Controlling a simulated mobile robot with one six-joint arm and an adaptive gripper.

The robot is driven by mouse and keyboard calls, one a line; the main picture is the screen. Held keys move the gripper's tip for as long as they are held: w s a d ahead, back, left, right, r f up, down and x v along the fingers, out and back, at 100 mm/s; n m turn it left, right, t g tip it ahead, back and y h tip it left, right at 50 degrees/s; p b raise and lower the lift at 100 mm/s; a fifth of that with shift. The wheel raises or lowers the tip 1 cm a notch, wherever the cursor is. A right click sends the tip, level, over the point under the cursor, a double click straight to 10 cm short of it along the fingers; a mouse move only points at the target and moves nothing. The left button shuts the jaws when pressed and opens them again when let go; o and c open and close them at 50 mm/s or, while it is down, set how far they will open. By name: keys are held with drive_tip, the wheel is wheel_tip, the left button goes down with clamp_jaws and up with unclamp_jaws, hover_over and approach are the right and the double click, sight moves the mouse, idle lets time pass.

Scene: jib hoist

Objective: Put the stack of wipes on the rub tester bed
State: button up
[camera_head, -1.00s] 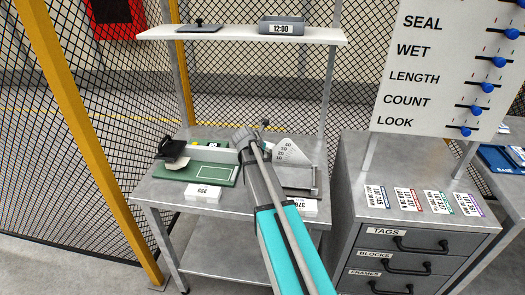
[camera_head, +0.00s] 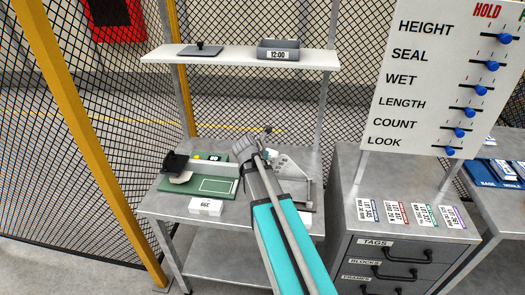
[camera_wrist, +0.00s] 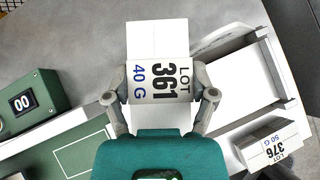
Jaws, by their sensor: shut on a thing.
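My gripper (camera_wrist: 159,97) is shut on a white stack of wipes (camera_wrist: 157,42) with a label reading LOT 361, 40 G. One finger presses each side of the stack. In the head view my gripper (camera_head: 246,148) is above the bench, between two devices, and the stack is hidden there. The green device with a counter, which looks like the rub tester (camera_head: 190,187), is left of my gripper. Its flat bed with a white outline (camera_head: 219,185) also shows at lower left in the wrist view (camera_wrist: 88,152). The stack is apart from that bed.
A grey device with a fan-shaped scale (camera_head: 285,170) stands at right on the bench. A white block labelled LOT 376 (camera_wrist: 272,150) is near its front. Another labelled white block (camera_head: 206,206) lies before the green device. A shelf (camera_head: 240,56) spans above the bench.

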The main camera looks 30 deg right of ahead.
drive_tip(key=shift+s+a+r+p, duration=0.25)
drive_tip(key=shift+s+r, duration=0.1)
drive_tip(key=shift+s, duration=0.45)
drive_tip(key=shift+s+a+r+p, duration=0.2)
drive_tip(key=shift+s+r+p, duration=0.15)
drive_tip(key=shift+s, duration=0.45)
drive_tip(key=shift+s+a+r+p, duration=0.25)
drive_tip(key=shift+s+r, duration=0.15)
drive_tip(key=shift+s, duration=0.4)
drive_tip(key=shift+r+p, duration=0.55)
drive_tip(key=shift+r, duration=0.05)
drive_tip(key=shift+a, duration=0.1)
